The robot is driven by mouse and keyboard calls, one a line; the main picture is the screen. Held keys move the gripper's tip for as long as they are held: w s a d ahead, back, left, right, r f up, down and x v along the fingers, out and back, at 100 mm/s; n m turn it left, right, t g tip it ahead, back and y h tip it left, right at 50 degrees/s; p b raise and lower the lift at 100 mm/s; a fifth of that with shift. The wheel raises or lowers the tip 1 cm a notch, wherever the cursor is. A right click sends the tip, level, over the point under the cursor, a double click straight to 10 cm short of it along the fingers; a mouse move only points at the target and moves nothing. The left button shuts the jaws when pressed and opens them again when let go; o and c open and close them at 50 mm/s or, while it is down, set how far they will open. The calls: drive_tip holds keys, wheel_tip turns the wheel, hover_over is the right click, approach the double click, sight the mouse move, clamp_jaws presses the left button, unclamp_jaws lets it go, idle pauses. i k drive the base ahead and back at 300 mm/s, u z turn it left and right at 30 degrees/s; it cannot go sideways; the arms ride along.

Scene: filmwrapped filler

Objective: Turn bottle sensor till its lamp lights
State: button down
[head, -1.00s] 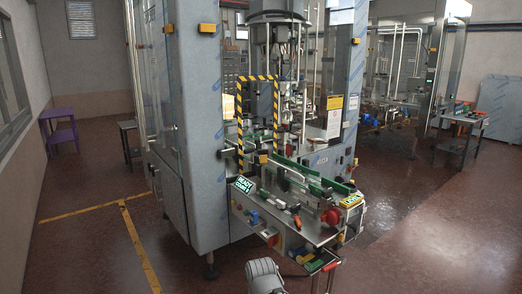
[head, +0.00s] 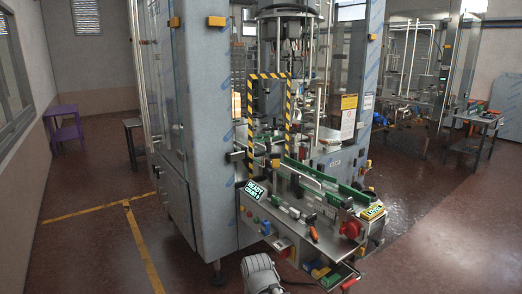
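The filler machine (head: 210,140) stands ahead of me, wrapped in bluish film. A black-and-yellow striped frame (head: 251,118) surrounds an opening on its front, with the green-railed conveyor (head: 325,178) running out below it. The bottle sensor and its lamp are too small to pick out. A gripper is not visible; only a grey part of my arm (head: 262,272) shows at the bottom edge.
A purple table (head: 65,129) stands at the left wall. Floor is open at left and right.

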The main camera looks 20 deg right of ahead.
sight(275, 162)
drive_tip(key=i, duration=1.25)
drive_tip(key=z, duration=0.05)
